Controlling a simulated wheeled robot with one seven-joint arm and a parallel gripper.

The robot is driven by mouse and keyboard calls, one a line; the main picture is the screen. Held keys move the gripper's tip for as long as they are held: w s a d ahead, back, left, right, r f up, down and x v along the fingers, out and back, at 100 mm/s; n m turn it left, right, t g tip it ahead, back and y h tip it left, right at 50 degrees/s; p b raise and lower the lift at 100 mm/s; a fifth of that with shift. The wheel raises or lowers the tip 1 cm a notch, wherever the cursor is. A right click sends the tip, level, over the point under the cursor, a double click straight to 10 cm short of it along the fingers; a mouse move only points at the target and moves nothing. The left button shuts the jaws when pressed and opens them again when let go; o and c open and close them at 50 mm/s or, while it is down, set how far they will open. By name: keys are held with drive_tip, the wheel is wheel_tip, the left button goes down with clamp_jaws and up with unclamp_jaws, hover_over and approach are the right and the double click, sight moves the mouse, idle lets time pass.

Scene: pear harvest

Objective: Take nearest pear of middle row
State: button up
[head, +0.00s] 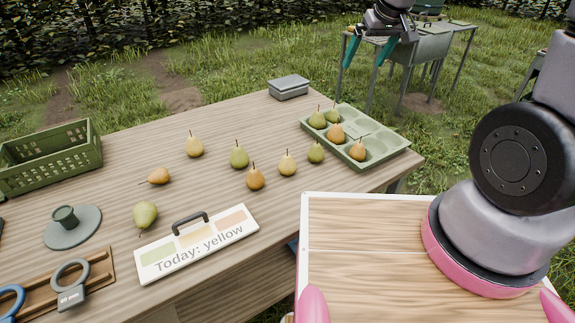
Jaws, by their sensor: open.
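Several pears stand or lie on the wooden table: a yellow pear (194,148), a green pear (238,158), an orange pear (256,180), a yellow pear (287,165), a small green pear (315,153), a lying orange pear (159,176) and a green pear (145,213) closest to the sign. Their rows are not clearly marked out. A green compartment tray (386,151) at the right holds several green and orange pears in its far and left cups; other cups are empty. My gripper (365,58), with teal fingers, is open and empty, high beyond the tray.
A green crate (50,160), grey round stand (73,226) and ring tools on a wooden rack (75,285) are at left. A grey lidded box (289,87) is at the back. A metal side table (425,45) stands behind.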

drive_tip(key=a+f+n+g+y, duration=0.1)
drive_tip(key=a+f+n, duration=0.3)
drive_tip(key=a+f, duration=0.6)
drive_tip(key=n+g, duration=0.1)
drive_tip(key=n, duration=0.2)
approach(291, 160)
drive_tip(key=f, duration=0.2)
drive_tip(key=shift+y, duration=0.4)
drive_tip(key=x, duration=0.4)
drive_tip(key=shift+w+d+f, duration=0.25)
drive_tip(key=shift+w+f, duration=0.05)
drive_tip(key=shift+w, duration=0.05)
drive_tip(key=shift+a+x, duration=0.15)
drive_tip(key=shift+x, duration=1.4)
drive_tip(key=shift+a+x, duration=0.1)
drive_tip(key=shift+x, duration=1.4)
drive_tip(key=shift+r, duration=0.1)
drive_tip(key=c, duration=1.5)
drive_tip(key=shift+o, duration=0.2)
drive_tip(key=shift+r, duration=0.1)
